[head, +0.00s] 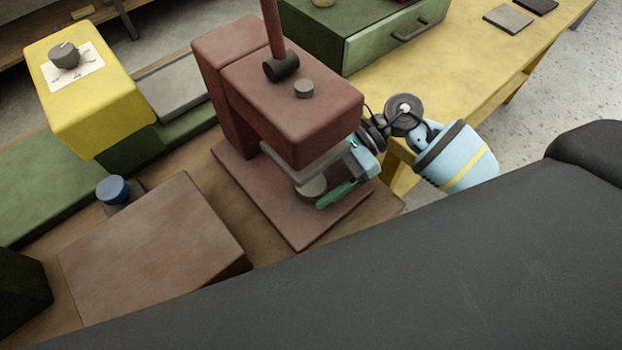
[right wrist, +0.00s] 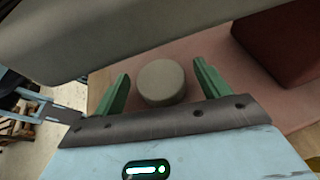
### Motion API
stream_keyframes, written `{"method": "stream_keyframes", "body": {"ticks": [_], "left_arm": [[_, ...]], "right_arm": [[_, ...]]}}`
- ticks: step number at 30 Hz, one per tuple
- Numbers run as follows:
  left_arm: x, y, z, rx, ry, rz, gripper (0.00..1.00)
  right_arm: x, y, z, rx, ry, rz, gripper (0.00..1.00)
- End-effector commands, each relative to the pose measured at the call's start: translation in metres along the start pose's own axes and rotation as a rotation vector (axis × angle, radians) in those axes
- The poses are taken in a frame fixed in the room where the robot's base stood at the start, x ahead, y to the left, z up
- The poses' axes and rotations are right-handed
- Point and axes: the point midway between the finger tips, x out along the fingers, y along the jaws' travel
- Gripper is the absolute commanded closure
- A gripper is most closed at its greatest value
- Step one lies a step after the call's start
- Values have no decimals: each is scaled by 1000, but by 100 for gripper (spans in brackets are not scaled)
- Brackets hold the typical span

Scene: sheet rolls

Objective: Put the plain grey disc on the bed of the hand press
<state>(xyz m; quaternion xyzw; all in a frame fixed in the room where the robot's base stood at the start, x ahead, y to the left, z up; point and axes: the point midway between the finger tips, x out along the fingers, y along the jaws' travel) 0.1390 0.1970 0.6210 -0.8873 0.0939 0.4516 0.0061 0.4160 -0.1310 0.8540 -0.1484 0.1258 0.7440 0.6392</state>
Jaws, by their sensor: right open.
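The hand press (head: 290,85) is a reddish-brown block with a handle on top and a flat base, its bed (head: 290,217), below a grey pressing plate (head: 300,163). The plain grey disc (head: 311,189) sits on the bed under that plate, partly covered in the head view. My right gripper (head: 328,184) reaches into the gap from the right. In the right wrist view the disc (right wrist: 161,82) stands between my two green fingers, with a gap on each side. The right gripper (right wrist: 161,75) is open. My left gripper is not in view.
The pressing plate hangs close above my fingers, and the press column (right wrist: 285,45) stands beyond the disc. A yellow box with a dial (head: 90,90), a brown block (head: 150,250) and a green drawer unit (head: 360,40) stand around. The yellow table (head: 440,75) has free room.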

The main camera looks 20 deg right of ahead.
Motion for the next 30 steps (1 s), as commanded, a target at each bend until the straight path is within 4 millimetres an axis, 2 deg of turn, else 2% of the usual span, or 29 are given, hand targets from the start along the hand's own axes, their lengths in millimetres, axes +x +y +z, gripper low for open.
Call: {"method": "stream_keyframes", "body": {"ticks": [1, 9, 15, 21, 30], "left_arm": [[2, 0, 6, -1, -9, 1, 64], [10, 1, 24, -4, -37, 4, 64], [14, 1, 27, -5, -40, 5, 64], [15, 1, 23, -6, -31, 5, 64], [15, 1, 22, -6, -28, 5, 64]], "right_arm": [[-9, 1, -5, 4, 5, 1, 25], [-64, 0, -5, 4, 5, 0, 25], [-93, 0, -4, 4, 3, 1, 25], [-104, 0, -2, 2, 1, 1, 25], [-105, 0, -1, 1, 1, 1, 25]]}}
